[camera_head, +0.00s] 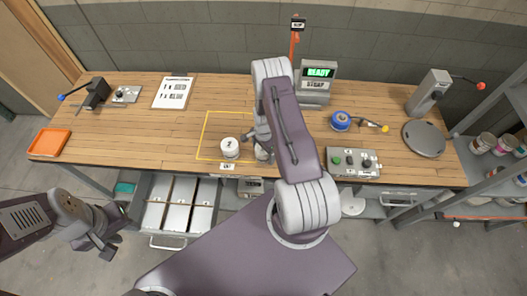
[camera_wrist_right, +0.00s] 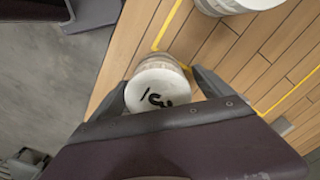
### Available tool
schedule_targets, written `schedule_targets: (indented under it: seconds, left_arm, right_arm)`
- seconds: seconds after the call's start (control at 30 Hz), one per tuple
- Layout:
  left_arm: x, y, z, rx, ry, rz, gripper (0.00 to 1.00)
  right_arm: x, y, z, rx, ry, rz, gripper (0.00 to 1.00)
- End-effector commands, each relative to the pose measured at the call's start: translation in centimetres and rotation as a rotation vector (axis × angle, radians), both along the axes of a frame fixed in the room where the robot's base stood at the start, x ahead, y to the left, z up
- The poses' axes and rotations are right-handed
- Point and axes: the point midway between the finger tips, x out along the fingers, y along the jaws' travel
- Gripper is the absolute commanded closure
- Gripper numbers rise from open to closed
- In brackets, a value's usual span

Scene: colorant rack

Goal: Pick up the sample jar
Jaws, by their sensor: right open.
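A small white jar (camera_wrist_right: 160,88) with a dark hand-written mark on its lid stands between the fingers of my right gripper (camera_wrist_right: 163,82), which is open around it. The right wrist view shows it upright on the wooden bench. In the head view this jar (camera_head: 262,153) is mostly hidden by my right arm. A second white jar (camera_head: 230,147) with a marked lid stands just left of it, and part of it shows in the right wrist view (camera_wrist_right: 235,4). I cannot tell which jar is the sample jar. My left gripper (camera_head: 108,247) is open and empty, off the bench's front left.
A yellow outline (camera_head: 203,133) marks the bench around the jars. A READY display (camera_head: 319,72), a blue-topped can (camera_head: 340,120) and a button box (camera_head: 353,162) stand to the right. An orange tray (camera_head: 50,142) lies at the far left. Open drawers (camera_head: 172,241) jut out below.

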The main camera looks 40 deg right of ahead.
Motion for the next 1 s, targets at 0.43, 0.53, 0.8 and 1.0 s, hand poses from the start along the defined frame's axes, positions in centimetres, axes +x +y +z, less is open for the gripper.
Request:
schedule_targets:
  seconds: [0.43,0.53,0.8,1.0]
  left_arm:
    - [0.0,0.0,0.0,0.0,0.0,0.0,0.64]
    - [0.0,0.0,-0.1,0.0,0.0,0.0,0.64]
    - [0.0,0.0,-1.1,0.0,0.0,0.0,0.64]
    - [0.0,0.0,-2.5,0.0,0.0,0.0,0.64]
  right_arm:
    - [0.0,0.0,0.0,0.0,0.0,0.0,0.86]
    - [0.0,0.0,0.0,0.0,0.0,0.0,0.86]
    - [0.1,0.0,1.9,-0.001,-0.002,0.0,0.86]
    - [-1.9,-0.6,5.1,0.0,0.0,-0.004,0.86]
